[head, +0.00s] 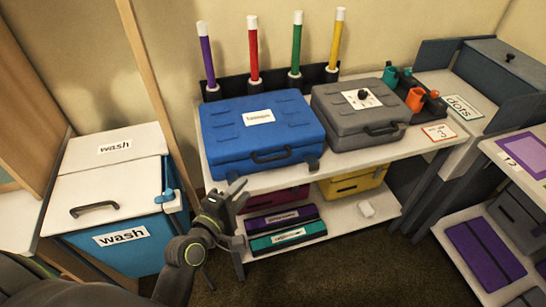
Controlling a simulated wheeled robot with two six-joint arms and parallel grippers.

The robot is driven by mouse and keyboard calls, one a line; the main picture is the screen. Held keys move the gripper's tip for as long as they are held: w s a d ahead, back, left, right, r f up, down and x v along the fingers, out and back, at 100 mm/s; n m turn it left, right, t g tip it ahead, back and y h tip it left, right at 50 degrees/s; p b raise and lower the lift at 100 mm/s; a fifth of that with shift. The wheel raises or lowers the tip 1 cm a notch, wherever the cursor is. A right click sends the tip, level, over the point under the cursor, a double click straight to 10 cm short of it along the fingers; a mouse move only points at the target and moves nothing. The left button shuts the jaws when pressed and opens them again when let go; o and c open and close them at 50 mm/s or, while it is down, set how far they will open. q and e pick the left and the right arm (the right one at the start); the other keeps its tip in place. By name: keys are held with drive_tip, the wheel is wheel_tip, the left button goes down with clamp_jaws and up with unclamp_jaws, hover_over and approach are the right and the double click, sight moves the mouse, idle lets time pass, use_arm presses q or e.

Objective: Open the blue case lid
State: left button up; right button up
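The blue case (262,132) lies shut on the left part of the white table top (300,178). Its lid has a white label, and a dark handle (271,155) is on its front side. My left gripper (241,194) is low and in front of the case, near the table's front left edge. Its fingers are spread apart with nothing seen between them, and it appears clear of the case. My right gripper is not in view.
A grey case (360,112) stands right of the blue one. Colored wands (253,50) stand in a rack behind. A wash cabinet (119,200) is at left. Open floor lies in front.

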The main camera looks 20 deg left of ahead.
sight(269, 161)
use_arm(q)
drive_tip(key=p+x, duration=0.1)
drive_tip(key=x, duration=1.4)
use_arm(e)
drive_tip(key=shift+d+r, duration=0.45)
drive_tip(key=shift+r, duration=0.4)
use_arm(q)
clamp_jaws()
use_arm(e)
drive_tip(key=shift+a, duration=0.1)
